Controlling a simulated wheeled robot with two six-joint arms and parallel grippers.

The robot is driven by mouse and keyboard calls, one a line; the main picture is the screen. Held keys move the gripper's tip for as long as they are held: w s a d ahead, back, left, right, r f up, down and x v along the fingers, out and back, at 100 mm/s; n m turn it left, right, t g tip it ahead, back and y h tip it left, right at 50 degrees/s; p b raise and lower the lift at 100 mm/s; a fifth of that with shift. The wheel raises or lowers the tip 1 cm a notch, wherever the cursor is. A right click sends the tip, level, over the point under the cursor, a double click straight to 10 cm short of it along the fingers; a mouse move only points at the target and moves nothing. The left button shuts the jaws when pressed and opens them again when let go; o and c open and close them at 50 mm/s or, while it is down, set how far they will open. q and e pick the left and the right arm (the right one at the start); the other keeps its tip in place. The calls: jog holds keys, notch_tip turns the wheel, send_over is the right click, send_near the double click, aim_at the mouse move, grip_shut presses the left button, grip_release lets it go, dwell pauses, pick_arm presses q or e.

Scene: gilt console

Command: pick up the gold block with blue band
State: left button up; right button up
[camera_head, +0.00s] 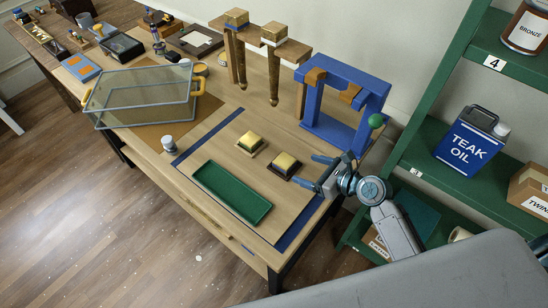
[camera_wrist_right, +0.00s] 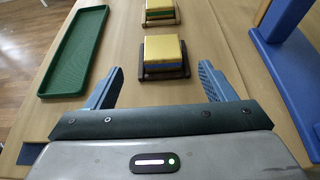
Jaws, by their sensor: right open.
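A gold block with a bluish band (camera_head: 286,161) sits on a small dark brown stand on the wooden table. In the right wrist view this block (camera_wrist_right: 163,50) lies straight ahead, between the lines of the fingers. A second gold block (camera_head: 251,140), with a greenish band, sits on a lighter stand; it shows farther off in the wrist view (camera_wrist_right: 158,8). My right gripper (camera_head: 319,174) is open and empty, to the right of the dark stand and apart from it. Its two fingers (camera_wrist_right: 160,70) point toward the block. My left gripper is not in view.
A blue frame (camera_head: 330,125) stands close behind my right gripper. A glass case (camera_head: 140,98) stands at the left. Green shelves (camera_head: 440,150) rise at the right.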

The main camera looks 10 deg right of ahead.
aim_at(286, 161)
jog(key=x, duration=0.4)
jog(key=shift+p, duration=0.4)
jog(key=shift+w+a+f, duration=0.1)
jog(key=shift+w+a, duration=0.05)
jog(key=shift+w, duration=0.1)
jog(key=p+x, duration=0.1)
jog(key=x, duration=0.4)
jog(key=shift+w+f, duration=0.15)
jog(key=shift+w, duration=0.1)
jog(key=c, duration=1.1)
